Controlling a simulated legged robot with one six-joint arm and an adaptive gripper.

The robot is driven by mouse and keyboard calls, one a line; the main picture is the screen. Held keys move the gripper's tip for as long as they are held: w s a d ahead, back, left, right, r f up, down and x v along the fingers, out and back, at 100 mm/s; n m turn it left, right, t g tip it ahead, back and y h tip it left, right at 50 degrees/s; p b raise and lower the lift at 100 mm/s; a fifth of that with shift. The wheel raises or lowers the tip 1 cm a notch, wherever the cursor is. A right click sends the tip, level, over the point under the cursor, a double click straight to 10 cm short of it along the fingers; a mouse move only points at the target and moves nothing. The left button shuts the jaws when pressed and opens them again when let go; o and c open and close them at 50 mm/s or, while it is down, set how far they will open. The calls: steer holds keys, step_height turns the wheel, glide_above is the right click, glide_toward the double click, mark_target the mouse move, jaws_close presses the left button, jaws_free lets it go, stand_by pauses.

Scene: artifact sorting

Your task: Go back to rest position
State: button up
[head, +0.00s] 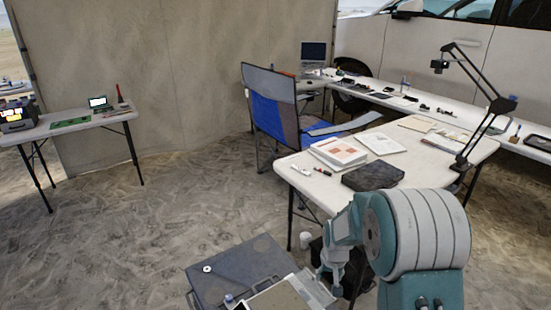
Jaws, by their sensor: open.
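My arm rises at the lower right, with a large white and teal joint close to the camera. My gripper (329,277) hangs at the end of the arm, small and partly hidden by my own links. It points down beside the right end of a grey case (226,272) on the sand. The gripper is open, and I see nothing held in it. The fingertips are hard to make out against the pale and dark things behind them.
A white table (315,187) with papers, a dark box (373,176) and a black lamp (465,150) stands behind my arm. A blue folding chair (275,110) is beside it. A small table (75,123) stands far left. Open sand (130,235) lies at left.

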steer(key=s+r+t, duration=0.1)
steer(key=s+r, duration=0.8)
steer(key=r, duration=0.3)
steer(key=s+r+t, duration=0.2)
steer(key=s+r, duration=0.7)
steer(key=r, duration=0.3)
steer(key=s+r+t, duration=0.1)
steer(key=s, duration=0.9)
steer(key=shift+r, duration=0.3)
